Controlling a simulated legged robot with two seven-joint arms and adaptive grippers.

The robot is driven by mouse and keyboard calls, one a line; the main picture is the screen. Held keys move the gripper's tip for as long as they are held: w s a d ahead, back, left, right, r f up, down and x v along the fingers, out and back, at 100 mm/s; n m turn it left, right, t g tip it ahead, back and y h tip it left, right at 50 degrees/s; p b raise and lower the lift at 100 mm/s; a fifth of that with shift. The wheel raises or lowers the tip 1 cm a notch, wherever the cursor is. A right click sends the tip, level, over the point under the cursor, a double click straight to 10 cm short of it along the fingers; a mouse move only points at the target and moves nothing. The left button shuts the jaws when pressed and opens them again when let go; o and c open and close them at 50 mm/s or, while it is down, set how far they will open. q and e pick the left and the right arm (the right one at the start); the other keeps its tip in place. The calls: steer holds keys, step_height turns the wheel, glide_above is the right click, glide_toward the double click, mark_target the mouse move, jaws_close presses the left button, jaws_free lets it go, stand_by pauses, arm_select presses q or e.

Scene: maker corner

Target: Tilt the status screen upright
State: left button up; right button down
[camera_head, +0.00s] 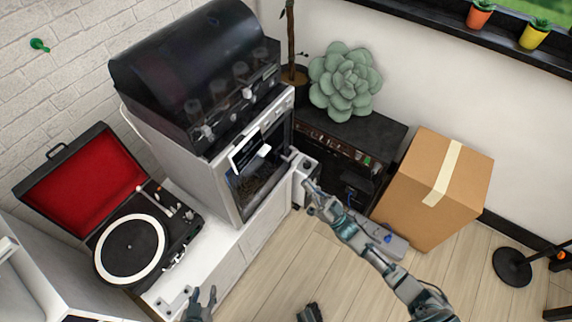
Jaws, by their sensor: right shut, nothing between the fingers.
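The status screen (246,151) is a small dark panel with a pale edge on the front of the silver-and-black printer-like machine (217,172). It leans at an angle in the picture, and a small white patch shows at its right side. My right gripper (309,187) is to the right of and below the screen, apart from it, beside the machine's right front corner. It is shut and holds nothing. My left gripper (200,301) is low in the picture near the white cabinet's front edge, far from the screen. Its dark fingers stand apart and it looks empty.
A record player (130,247) with an open red-lined lid sits left on the white cabinet (234,252). A cardboard box (427,191) and a dark unit (386,136) with a large succulent (345,82) stand right. Wooden floor (335,277) is open in front.

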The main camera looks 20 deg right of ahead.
steer(key=s+r+p, duration=0.1)
steer(key=r+p, duration=0.1)
steer(key=g, duration=0.1)
glide_toward(251, 151)
steer(key=w+d+r, duration=0.1)
steer(key=d+r, duration=0.2)
steer(key=d, duration=0.1)
arm_select(q)
steer(key=s+a+f+g+y, duration=0.1)
steer(key=s+a+f+g, duration=0.1)
steer(key=s, duration=0.4)
steer(key=shift+a+f+g+b, duration=0.2)
steer(key=shift+a+g+b, duration=0.25)
steer(key=shift+g, duration=0.55)
arm_select(e)
steer(key=shift+h, duration=0.5)
steer(key=w+a, duration=0.3)
steer(key=shift+f, duration=0.1)
arm_select(q)
steer(key=shift+w+d, duration=0.1)
steer(key=shift+d, duration=0.05)
arm_select(e)
steer(key=shift+s+d, duration=0.1)
steer(key=shift+d, duration=0.1)
